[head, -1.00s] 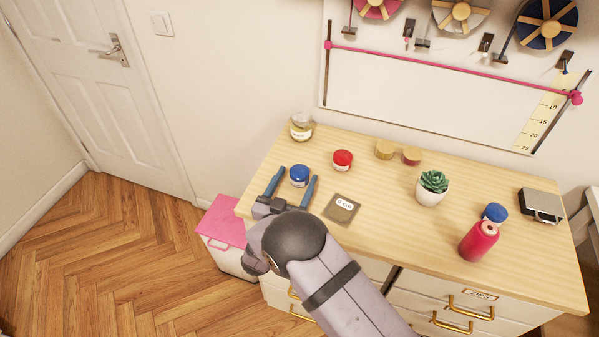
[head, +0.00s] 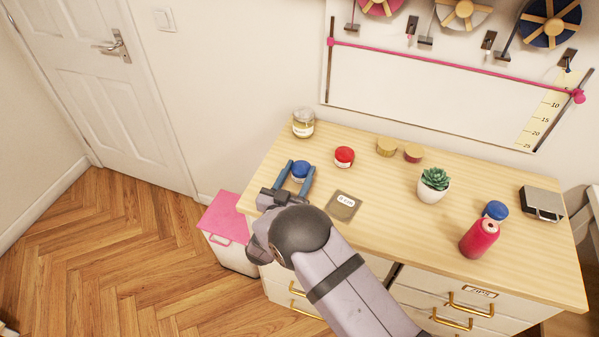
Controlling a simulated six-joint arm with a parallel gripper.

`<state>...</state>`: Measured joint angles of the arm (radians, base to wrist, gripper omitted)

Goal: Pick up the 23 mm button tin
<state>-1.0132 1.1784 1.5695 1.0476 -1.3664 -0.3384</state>
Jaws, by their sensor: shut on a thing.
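My gripper (head: 295,178) is at the left end of the wooden dresser top, with its two blue fingers around a blue tin (head: 302,169). The fingers are shut on the tin from both sides. The tin appears to be at table level; I cannot tell whether it is lifted. Other tins stand on the top: a red tin (head: 344,157), two tan-lidded tins (head: 386,146) (head: 413,153), and a second blue tin (head: 495,210) behind a red bottle at the right. No size marking is readable on any tin, so I cannot tell which is 23 mm.
A glass jar (head: 303,124) stands behind the gripper. A dark square card (head: 343,205) with a label lies right of it. A potted succulent (head: 433,186), a red bottle (head: 480,239) and a grey box (head: 541,203) are further right. The dresser top's (head: 385,205) middle is bare.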

